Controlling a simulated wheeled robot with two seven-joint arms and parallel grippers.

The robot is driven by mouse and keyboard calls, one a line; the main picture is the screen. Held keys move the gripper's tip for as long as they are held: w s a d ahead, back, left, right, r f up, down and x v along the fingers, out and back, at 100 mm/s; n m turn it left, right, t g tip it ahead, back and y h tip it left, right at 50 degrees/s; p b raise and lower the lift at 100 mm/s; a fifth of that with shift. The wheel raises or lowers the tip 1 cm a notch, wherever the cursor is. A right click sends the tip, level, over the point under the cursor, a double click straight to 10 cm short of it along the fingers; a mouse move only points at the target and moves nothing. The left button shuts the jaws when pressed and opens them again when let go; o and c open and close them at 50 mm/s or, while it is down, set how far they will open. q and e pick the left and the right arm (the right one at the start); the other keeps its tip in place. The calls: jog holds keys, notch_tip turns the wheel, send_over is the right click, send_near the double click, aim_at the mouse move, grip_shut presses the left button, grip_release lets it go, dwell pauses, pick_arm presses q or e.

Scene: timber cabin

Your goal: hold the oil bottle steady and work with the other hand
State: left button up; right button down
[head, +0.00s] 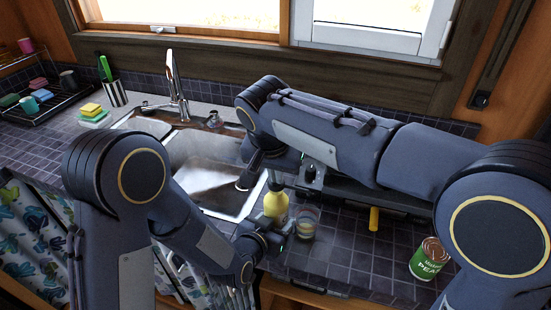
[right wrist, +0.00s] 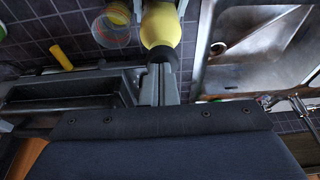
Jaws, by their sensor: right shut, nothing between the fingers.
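The oil bottle (head: 276,204) is yellow and stands upright on the dark tiled counter, right of the sink. It also shows in the right wrist view (right wrist: 161,24), with a dark top. My left gripper (head: 268,236) is low beside the bottle in the head view; its fingers are partly hidden, so I cannot tell whether they hold it. My right gripper (right wrist: 160,88) is shut and empty, its fingertips close to the bottle's dark top; I cannot tell whether they touch. In the head view my right arm hides much of that gripper.
A clear glass (head: 307,221) stands just right of the bottle. A yellow object (head: 374,219) and a green can of peas (head: 428,259) are farther right. The sink (head: 205,165) is to the left. Sponges (head: 91,115) and a dish rack (head: 40,95) are beyond it.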

jog(key=w+d+v, duration=0.1)
jog(key=v, duration=1.2)
jog(key=shift+a+r, duration=0.4)
jog(key=shift+r, duration=0.2)
jog(key=shift+a+r, duration=0.15)
jog(key=shift+r, duration=0.7)
jog(key=x, duration=0.8)
jog(key=s+x, duration=0.1)
jog(key=x, duration=0.4)
jog(key=shift+a+f, duration=0.1)
jog(key=shift+f, duration=0.55)
